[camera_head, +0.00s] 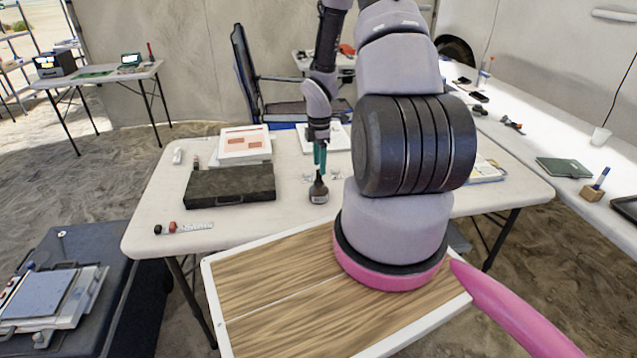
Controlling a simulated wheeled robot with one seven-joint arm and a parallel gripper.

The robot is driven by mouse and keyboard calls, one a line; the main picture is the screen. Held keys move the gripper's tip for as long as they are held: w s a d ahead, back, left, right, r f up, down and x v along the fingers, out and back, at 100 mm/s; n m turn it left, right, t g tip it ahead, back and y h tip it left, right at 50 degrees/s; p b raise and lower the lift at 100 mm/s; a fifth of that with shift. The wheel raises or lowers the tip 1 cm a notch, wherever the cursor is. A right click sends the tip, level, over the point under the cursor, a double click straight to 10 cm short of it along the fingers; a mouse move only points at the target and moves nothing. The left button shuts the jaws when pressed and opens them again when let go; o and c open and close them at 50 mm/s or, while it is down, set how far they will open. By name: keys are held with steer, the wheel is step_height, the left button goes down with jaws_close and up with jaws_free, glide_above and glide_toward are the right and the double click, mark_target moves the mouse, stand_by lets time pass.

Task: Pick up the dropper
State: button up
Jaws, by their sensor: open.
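A small dark bottle (318,191) with a light label stands on the white table, right of the dark case. It looks like the dropper, though its top is hard to make out. The jaws are open. I cannot tell whether the fingers touch the bottle or stand around its top.
A dark flat case (230,186) lies left of the bottle, with a white box bearing a printed sheet (245,142) behind it. A scale strip (190,227) lies near the front left edge. The table's front middle is clear.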

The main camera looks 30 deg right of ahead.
mark_target(319, 182)
steer(key=f, duration=0.4)
steer(key=shift+s+a+f, duration=0.15)
steer(key=shift+a, duration=0.05)
jaws_close()
